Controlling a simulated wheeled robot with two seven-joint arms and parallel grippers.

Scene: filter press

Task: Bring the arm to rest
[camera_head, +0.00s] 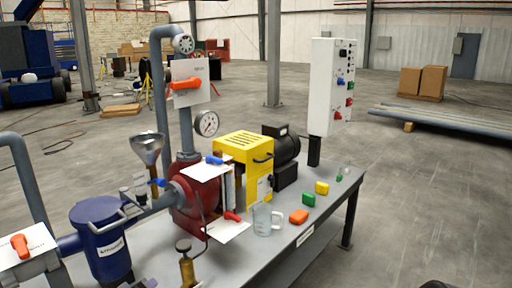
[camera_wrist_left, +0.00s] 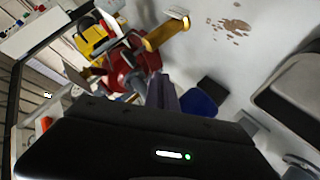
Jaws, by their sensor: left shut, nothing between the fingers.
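My left gripper (camera_wrist_left: 163,92) shows in the left wrist view, with its two grey fingers together and nothing between them. Its dark body fills the bottom of that view. The fingers stand apart from the red pump (camera_wrist_left: 128,62) and the brass cylinder (camera_wrist_left: 165,34) seen beyond them. I cannot make out the left gripper clearly in the head view. My right gripper is not in view; a small dark shape (camera_head: 437,284) at the bottom edge of the head view is too cut off to name.
A grey bench (camera_head: 322,215) carries the red pump, a yellow housing (camera_head: 243,150), a blue strainer (camera_head: 103,240), a glass jug (camera_head: 266,219) and small coloured blocks. A pressure gauge (camera_head: 206,124) and a white control box (camera_head: 324,85) rise above it.

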